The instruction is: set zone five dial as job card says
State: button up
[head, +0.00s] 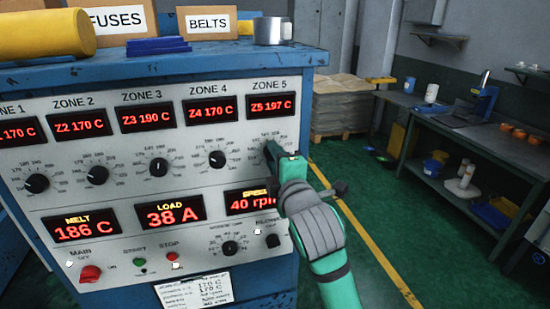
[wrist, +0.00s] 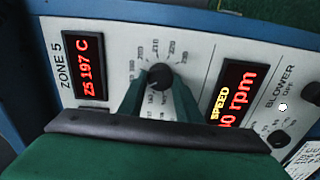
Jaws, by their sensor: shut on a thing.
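The zone five dial (wrist: 159,76) is a black knob with a printed scale, below the red display (head: 271,106) that reads Z5 197 C. My gripper (wrist: 158,92) is shut on this dial, with a green finger on each side of it. In the head view my gripper (head: 283,152) hides most of the dial.
Other zone dials, such as zone four's (head: 217,159), sit to the left. The speed display (head: 252,202), a speed dial (head: 230,248) and the blower switch (head: 272,240) lie below. A metal cup (head: 268,31) stands on top.

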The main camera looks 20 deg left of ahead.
jog(key=shift+d+n, duration=0.1)
jog(key=shift+n, duration=1)
jog(key=shift+f, duration=0.1)
jog(key=o, duration=1)
jog(key=shift+o, duration=0.2)
jog(key=v, duration=1)
jog(key=shift+s+d, duration=0.15)
jog(key=shift+s, duration=0.2)
